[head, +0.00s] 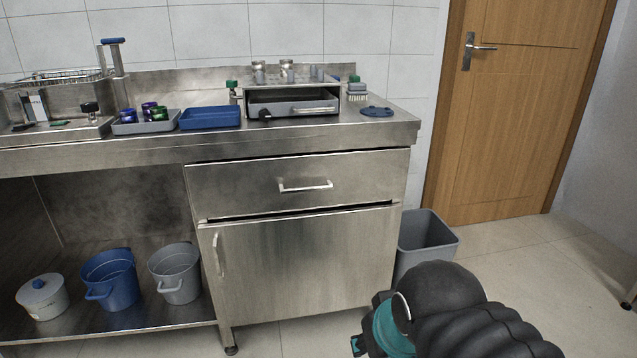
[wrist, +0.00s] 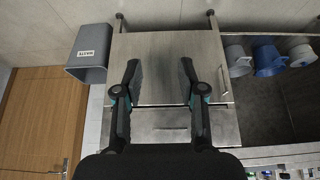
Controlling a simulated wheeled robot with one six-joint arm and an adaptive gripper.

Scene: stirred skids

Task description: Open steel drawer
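The steel drawer (head: 240,187) is the wide front under the right part of the counter, with a bar handle (head: 305,186) at its middle. It looks shut, with a dark gap along its lower edge. In the wrist view, which is upside down, the drawer front (wrist: 222,122) lies low, with its handle (wrist: 172,128) partly visible between my finger bases. My gripper (wrist: 160,72) is open and empty, its fingers apart in front of the cabinet door. In the head view my arm shows at the bottom right, away from the handle; the fingertips are not visible there.
A cabinet door (head: 300,265) with an upright handle is below the drawer. A grey waste bin (head: 425,240) stands right of the cabinet. Buckets (head: 110,280) sit on the left lower shelf. Trays and a small drawer unit (head: 290,104) are on the counter. Floor in front shows clear.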

